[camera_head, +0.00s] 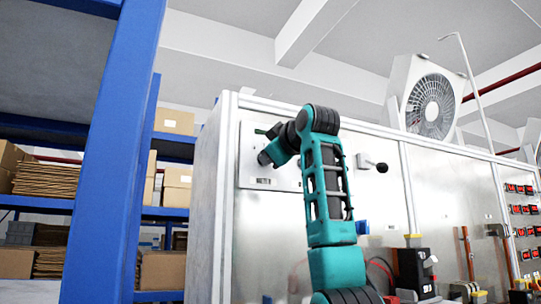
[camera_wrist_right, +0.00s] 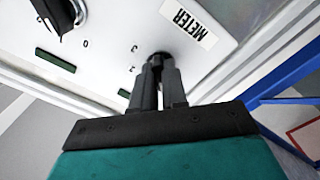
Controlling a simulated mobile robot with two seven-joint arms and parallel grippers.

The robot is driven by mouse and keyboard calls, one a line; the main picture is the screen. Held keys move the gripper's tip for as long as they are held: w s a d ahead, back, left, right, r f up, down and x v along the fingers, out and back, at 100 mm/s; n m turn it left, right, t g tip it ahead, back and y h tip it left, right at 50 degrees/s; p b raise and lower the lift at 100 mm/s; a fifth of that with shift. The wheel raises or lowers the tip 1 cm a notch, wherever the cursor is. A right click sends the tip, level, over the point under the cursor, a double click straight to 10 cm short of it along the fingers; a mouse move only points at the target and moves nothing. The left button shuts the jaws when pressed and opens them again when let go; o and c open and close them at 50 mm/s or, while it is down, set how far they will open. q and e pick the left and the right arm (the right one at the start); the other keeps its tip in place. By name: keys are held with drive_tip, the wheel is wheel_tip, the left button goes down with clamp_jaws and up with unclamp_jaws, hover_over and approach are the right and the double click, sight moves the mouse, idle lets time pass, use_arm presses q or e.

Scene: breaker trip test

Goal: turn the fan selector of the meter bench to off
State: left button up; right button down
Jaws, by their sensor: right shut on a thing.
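My right gripper (camera_head: 264,158) is up against a pale plate (camera_head: 247,152) on the upper left of the metal bench front. In the right wrist view my right gripper (camera_wrist_right: 158,68) is shut, its fingertips on a small dark knob (camera_wrist_right: 157,57) beside a METER label (camera_wrist_right: 188,22). The fingers hide most of this knob, and I cannot read its function. A larger black selector (camera_wrist_right: 62,16) sits on the same plate at the upper left, with a 0 mark beside it. My left gripper is not in view.
A black-ended lever (camera_head: 378,166) sticks out of the bench front to the right of my arm. A white box fan (camera_head: 430,98) stands on top. A blue shelf post (camera_head: 117,150) stands close on the left. Breaker gear (camera_head: 414,270) is low on the right.

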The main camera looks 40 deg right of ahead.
drive_tip(key=c, duration=1.2)
unclamp_jaws()
drive_tip(key=shift+o, duration=0.2)
drive_tip(key=shift+s, duration=0.1)
drive_tip(key=b+v, duration=0.3)
drive_tip(key=v, duration=0.9)
drive_tip(key=shift+s, duration=0.35)
drive_tip(key=shift+a, duration=0.15)
